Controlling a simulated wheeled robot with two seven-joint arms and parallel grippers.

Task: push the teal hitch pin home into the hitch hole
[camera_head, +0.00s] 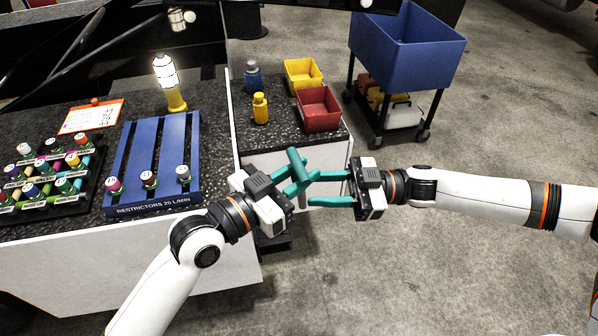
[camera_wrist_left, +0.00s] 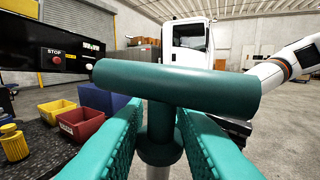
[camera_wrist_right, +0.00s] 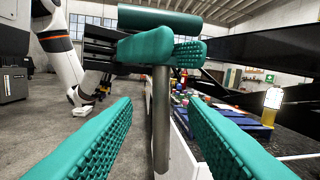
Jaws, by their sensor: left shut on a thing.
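The teal hitch pin (camera_head: 296,163) has a T-shaped handle and a grey metal shank. My left gripper (camera_head: 299,186) is shut on the pin below its crossbar and holds it in front of the cart's right side. In the left wrist view the crossbar (camera_wrist_left: 175,86) spans above the teal fingers. My right gripper (camera_head: 313,188) is open, facing the pin from the right. In the right wrist view the bare shank (camera_wrist_right: 161,125) hangs roughly upright, beyond and between the open fingers; I cannot tell whether they touch it. I cannot make out the hitch hole in any view.
A yellow bin (camera_head: 303,72), a red bin (camera_head: 319,110), a blue bottle (camera_head: 253,77) and a yellow bottle (camera_head: 261,109) stand on the dark top behind the grippers. A blue rack (camera_head: 150,160) is at left. A blue cart (camera_head: 405,50) stands at back right. Floor at right is clear.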

